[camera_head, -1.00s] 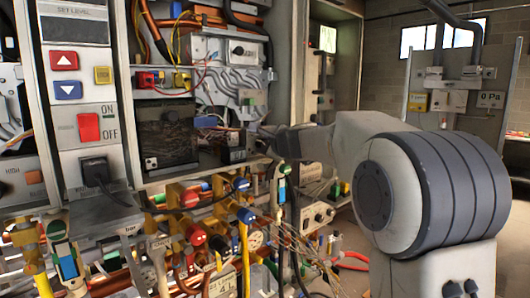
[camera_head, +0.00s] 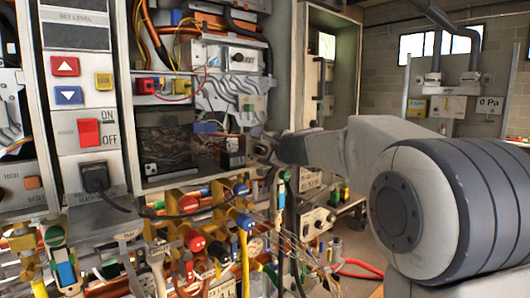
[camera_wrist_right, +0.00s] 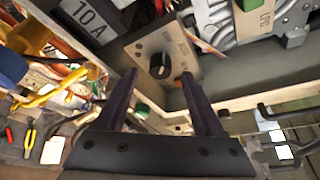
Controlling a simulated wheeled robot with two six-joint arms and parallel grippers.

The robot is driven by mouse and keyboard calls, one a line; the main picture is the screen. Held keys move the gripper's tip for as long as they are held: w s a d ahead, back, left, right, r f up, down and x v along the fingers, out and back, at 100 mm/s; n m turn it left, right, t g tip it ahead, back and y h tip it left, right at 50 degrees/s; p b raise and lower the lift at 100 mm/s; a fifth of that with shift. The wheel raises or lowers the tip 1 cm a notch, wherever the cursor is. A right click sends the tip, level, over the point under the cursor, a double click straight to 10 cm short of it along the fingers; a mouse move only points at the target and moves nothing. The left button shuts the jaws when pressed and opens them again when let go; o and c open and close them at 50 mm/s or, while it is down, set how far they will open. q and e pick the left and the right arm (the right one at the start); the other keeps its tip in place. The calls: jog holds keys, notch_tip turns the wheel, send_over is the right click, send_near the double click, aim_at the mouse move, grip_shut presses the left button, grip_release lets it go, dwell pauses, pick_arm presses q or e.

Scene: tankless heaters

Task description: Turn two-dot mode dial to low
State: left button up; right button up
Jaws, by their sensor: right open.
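My right gripper (camera_head: 256,146) reaches in from the right, in front of the open heater cabinet. In the right wrist view its two dark fingers (camera_wrist_right: 158,78) are apart, with nothing held between them. Beyond and between the fingertips is a beige plate (camera_wrist_right: 146,48) with a round dark dial (camera_wrist_right: 160,66). I cannot read the plate's marks or tell whether the dial is touched. In the head view a small white dotted label (camera_head: 150,168) shows on the dark box left of the gripper. I cannot tell whether it belongs to this dial. My left gripper is not in view.
Valves and colored pipes (camera_head: 190,235) crowd the space below the cabinet. A red ON/OFF switch (camera_head: 88,132) is on the left panel. A "10 A" label (camera_wrist_right: 90,15) lies near the plate. Loose wires (camera_head: 290,240) hang below my right wrist.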

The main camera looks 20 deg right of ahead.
jog(key=v, duration=0.8)
